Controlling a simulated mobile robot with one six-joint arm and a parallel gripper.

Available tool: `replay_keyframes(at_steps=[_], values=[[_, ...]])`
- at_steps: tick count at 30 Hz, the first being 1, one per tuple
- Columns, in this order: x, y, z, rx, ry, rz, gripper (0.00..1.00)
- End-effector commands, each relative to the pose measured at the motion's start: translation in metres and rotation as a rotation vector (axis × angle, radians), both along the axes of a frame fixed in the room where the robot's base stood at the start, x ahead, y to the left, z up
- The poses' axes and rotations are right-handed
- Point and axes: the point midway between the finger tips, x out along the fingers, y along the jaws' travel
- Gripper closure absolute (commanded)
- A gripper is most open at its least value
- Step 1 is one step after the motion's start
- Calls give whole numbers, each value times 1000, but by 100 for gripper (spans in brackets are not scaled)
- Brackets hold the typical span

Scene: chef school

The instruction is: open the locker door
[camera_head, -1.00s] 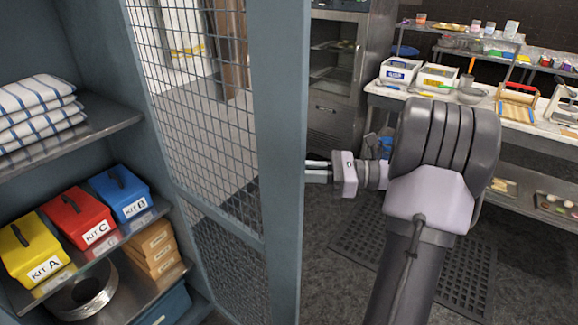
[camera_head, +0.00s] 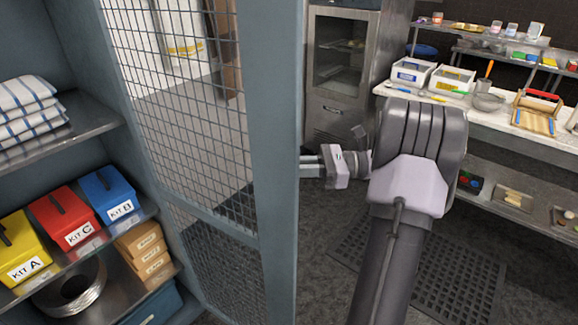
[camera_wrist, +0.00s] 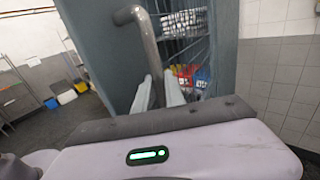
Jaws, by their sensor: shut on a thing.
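The locker door (camera_head: 276,140) has a blue-grey frame with wire mesh (camera_head: 195,110). It stands swung out from the locker (camera_head: 85,18), whose shelves show on the left in the head view. My gripper (camera_head: 303,167) is at the far side of the door's frame edge. In the wrist view, my gripper (camera_wrist: 158,94) has its pale fingers on either side of a grey bar handle (camera_wrist: 147,38), shut on it. The handle is hidden behind the door frame in the head view. Part of the handle between the fingers is hard to see.
Inside the locker are folded striped towels (camera_head: 28,108), yellow (camera_head: 18,250), red (camera_head: 65,215) and blue (camera_head: 108,194) kit boxes and a wire coil (camera_head: 75,290). A metal cabinet (camera_head: 340,110) and a laden worktable (camera_head: 460,118) stand behind my arm. Dark floor mats (camera_head: 455,290) lie below.

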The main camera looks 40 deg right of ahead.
Motion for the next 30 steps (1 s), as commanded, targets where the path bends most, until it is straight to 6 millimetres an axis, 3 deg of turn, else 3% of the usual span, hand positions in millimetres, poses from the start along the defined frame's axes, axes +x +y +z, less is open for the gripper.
replay_keyframes(at_steps=[3,4,7,15,19,23,30], values=[[0,1,0,-1,0,1,100],[0,1,0,-1,0,1,84],[0,1,0,-1,0,1,64],[0,0,0,0,0,0,64],[-8,-10,0,0,0,-2,64],[-28,-32,1,1,0,-4,64],[-80,-89,3,2,1,-4,64]])
